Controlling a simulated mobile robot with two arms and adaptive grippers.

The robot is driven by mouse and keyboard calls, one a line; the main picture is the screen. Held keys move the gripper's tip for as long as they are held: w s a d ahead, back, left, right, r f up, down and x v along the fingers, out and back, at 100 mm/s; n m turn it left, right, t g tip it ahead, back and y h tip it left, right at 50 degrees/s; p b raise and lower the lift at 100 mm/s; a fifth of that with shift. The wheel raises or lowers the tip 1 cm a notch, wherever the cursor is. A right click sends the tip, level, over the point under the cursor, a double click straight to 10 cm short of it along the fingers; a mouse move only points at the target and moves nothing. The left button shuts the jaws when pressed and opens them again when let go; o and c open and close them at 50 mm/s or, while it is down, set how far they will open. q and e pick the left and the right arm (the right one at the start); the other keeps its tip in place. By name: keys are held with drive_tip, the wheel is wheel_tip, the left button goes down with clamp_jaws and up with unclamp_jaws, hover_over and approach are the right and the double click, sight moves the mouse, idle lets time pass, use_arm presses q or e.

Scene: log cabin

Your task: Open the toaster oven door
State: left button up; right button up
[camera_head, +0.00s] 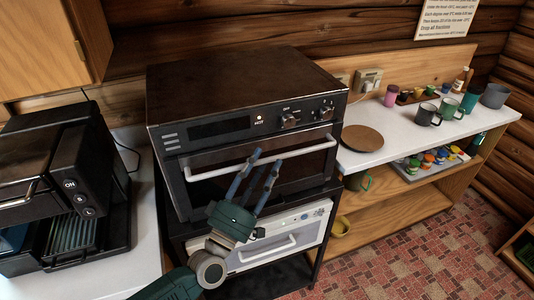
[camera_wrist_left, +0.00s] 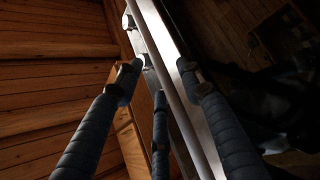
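The dark toaster oven (camera_head: 235,85) stands on a black rack, with a display and two knobs on its front. Its door (camera_head: 308,168) is shut, and a long pale handle (camera_head: 212,173) runs across the door's top. My left gripper (camera_head: 266,158) is in front of the door, with its blue fingers spread and tips at the handle. In the left wrist view the handle bar (camera_wrist_left: 179,70) runs lengthwise between the spread fingers of the left gripper (camera_wrist_left: 162,78). I cannot tell if they touch it. My right gripper is not in view.
A white-fronted appliance (camera_head: 262,257) with its own handle sits below the oven. A black coffee machine (camera_head: 60,190) stands on the left counter. A brown round board (camera_head: 363,137), mugs and jars stand on the right counter. The tiled floor (camera_head: 430,262) at right is clear.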

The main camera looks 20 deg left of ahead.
use_arm(q)
drive_tip(key=shift+x, duration=1.05)
clamp_jaws()
drive_tip(key=shift+s+d+f+h+b, duration=0.1)
drive_tip(key=shift+s+f+h+b, duration=0.1)
drive_tip(key=shift+f+h+b, duration=0.15)
drive_tip(key=s+d+f+m+h+b, duration=0.5)
drive_tip(key=m+b, duration=0.6)
drive_tip(key=b, duration=0.5)
drive_tip(key=shift+s+d+f+h, duration=0.3)
drive_tip(key=shift+s+f+h, duration=0.3)
drive_tip(key=shift+s+h, duration=0.95)
drive_tip(key=shift+w+g+h, duration=0.2)
drive_tip(key=shift+g+h, duration=0.1)
drive_tip(key=shift+h, duration=0.1)
